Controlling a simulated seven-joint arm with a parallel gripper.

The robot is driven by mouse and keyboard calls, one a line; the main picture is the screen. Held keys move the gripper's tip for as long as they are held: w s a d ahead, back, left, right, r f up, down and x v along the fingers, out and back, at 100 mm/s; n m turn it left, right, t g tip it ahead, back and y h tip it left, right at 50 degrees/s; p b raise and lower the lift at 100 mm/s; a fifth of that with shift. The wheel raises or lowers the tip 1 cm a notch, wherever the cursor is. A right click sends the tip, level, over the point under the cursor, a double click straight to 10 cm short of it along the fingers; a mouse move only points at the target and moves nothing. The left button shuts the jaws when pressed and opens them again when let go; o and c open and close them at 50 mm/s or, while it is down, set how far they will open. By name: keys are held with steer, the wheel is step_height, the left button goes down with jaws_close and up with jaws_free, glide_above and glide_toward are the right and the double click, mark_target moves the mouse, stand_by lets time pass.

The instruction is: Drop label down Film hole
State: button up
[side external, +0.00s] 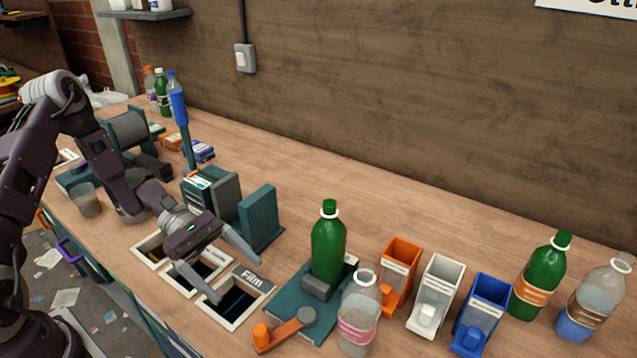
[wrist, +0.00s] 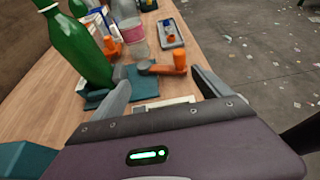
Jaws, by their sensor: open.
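The Film hole (side external: 254,306) is a white-framed square opening in the bench, marked "Film", with a dark blue inside. My gripper (side external: 237,280) is over it with its two grey fingers spread wide apart. In the wrist view my gripper (wrist: 163,92) is open, and I see nothing between the fingers. A piece of the pale frame (wrist: 168,103) shows beyond the gripper's edge. I see no loose label in either view; the bottom of the hole is hidden. A green bottle (side external: 328,245) with no visible label stands on a teal fixture (side external: 290,305) right of the hole.
Two more framed holes lie to the left. A clear bottle with a pink label (side external: 358,320) and an orange-handled lever (side external: 285,332) are close on the right. Orange, white and blue bins (side external: 483,310) and two labelled bottles stand farther right. A teal block (side external: 260,217) stands behind.

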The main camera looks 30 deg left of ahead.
steer(key=w+d+r, duration=0.6)
steer(key=r, duration=0.3)
steer(key=w+d+r, duration=0.6)
steer(key=w+r, duration=0.1)
steer(key=r, duration=0.2)
steer(key=shift+r+g, duration=0.15)
steer(key=shift+g, duration=0.25)
steer(key=s+a+r+m+y, duration=0.1)
steer(key=s+r+m+y, duration=0.1)
steer(key=s+m+y, duration=0.35)
steer(key=s+a+r+m+y, duration=0.1)
steer(key=s+r+m+y, duration=0.15)
steer(key=s, duration=0.55)
steer(key=s+a+m+t+y, duration=0.2)
steer(key=s+a+m, duration=0.3)
steer(key=s, duration=0.3)
steer(key=s+a+r+m+t+y, duration=0.1)
steer(key=s+a+m+t+y, duration=0.2)
steer(key=s, duration=0.5)
steer(key=shift+a+m+t, duration=0.7)
steer(key=shift+a+m, duration=0.3)
steer(key=shift+a, duration=0.05)
